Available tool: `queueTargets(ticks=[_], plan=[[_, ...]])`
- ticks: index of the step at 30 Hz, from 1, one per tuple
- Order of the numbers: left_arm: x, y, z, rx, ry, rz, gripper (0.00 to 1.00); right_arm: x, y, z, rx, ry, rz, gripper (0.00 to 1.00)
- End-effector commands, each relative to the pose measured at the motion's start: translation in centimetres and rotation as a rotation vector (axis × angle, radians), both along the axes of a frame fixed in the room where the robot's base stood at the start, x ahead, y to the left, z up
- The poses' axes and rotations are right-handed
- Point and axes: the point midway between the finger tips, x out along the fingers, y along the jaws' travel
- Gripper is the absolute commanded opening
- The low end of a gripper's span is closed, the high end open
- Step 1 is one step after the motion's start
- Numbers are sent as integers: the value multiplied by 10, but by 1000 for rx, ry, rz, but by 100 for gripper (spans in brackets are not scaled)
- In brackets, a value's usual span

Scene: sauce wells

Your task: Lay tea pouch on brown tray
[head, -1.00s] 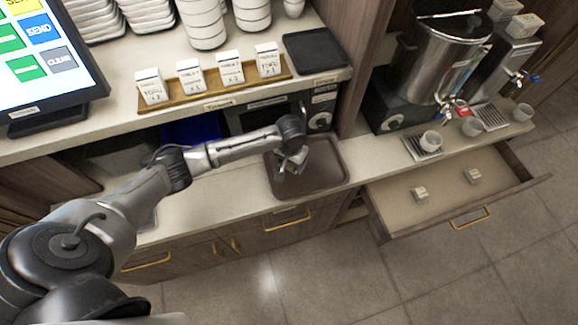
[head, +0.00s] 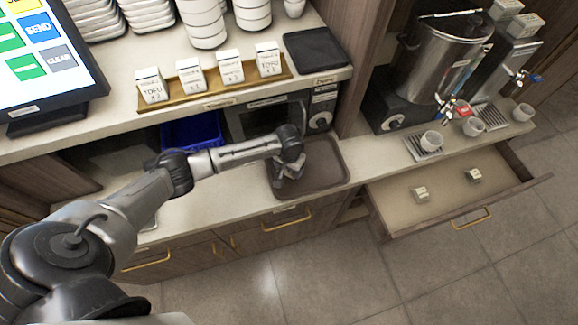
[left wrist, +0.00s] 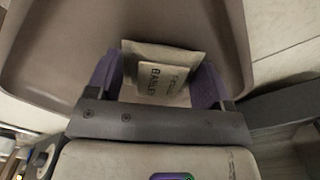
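The brown tray (head: 328,178) lies on the lower counter in the head view, and its surface and rim fill much of the left wrist view (left wrist: 50,60). A pale tea pouch with a printed label reading "BARLEY" (left wrist: 165,78) lies at the tray's surface between my left gripper's purple fingers. My left gripper (head: 290,181) points down over the left part of the tray. Its fingers are wide apart at the pouch's two sides in the left wrist view (left wrist: 157,82); firm contact with the pouch is not clear. My right gripper does not show.
An upper shelf holds a wooden tray (head: 215,101) with white labelled boxes and a black tray (head: 317,48). A blue bin (head: 195,131) sits under it. An open drawer (head: 440,205) with two small boxes is at right, below the metal urn (head: 440,60) and cups.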

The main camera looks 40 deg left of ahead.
Motion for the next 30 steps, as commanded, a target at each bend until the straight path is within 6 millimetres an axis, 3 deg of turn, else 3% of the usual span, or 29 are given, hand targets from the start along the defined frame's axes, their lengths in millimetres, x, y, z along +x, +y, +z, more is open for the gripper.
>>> queueTargets(ticks=[8, 17, 23, 30], plan=[[0, 0, 0, 0, 0, 0, 99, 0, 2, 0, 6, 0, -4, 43], [0, 0, 3, 0, 0, -1, 99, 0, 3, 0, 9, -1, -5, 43], [1, 0, 31, 0, -3, -1, 99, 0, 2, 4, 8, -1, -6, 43], [1, 0, 76, -1, -2, -1, 99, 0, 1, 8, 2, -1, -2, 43]])
